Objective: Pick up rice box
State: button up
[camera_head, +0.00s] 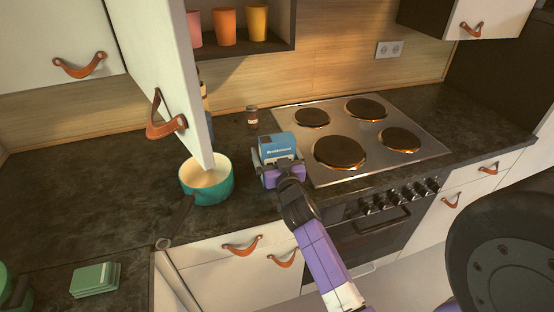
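A blue and white box (278,146), which looks like the rice box, is on the dark counter at the left edge of the stove. Its label is too small to read. My gripper (279,165) is right at the near side of the box and overlaps its lower part in the view. The fingers are small and partly hidden against the box, so I cannot tell whether they are closed on it. I also cannot tell whether the box rests on the counter or is lifted.
A teal pot (207,190) stands left of my gripper, below an open cabinet door (160,60). A small brown jar (252,117) stands behind the box. The stove (362,138) is to the right. Green stacked items (95,280) lie at the front left.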

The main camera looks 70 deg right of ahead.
jog(key=c, duration=1.6)
jog(key=shift+r, duration=0.15)
